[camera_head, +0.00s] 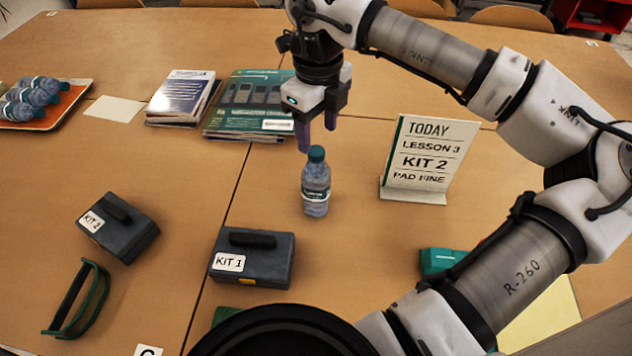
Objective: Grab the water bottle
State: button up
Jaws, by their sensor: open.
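A clear water bottle (316,186) with a teal cap and a dark label stands upright near the middle of the wooden table. My gripper (317,138) is open, points down, and shows just above and behind the bottle's cap in the picture. Its fingers look empty. I cannot tell from this one view how far the fingertips are from the cap. More bottles (38,91) lie on their sides on an orange tray (52,119) at the far left.
The KIT 1 case (262,265) and KIT 2 case (120,233) sit in front. A sign (425,155) stands right of the bottle. Magazines (247,105) and booklets (181,97) lie behind left. Bare table surrounds the bottle.

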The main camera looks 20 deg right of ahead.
aim_at(316, 150)
jog(key=shift+w+a+f+p, duration=0.1)
jog(key=shift+f+p, duration=0.8)
jog(key=shift+f, duration=2.05)
grip_shut()
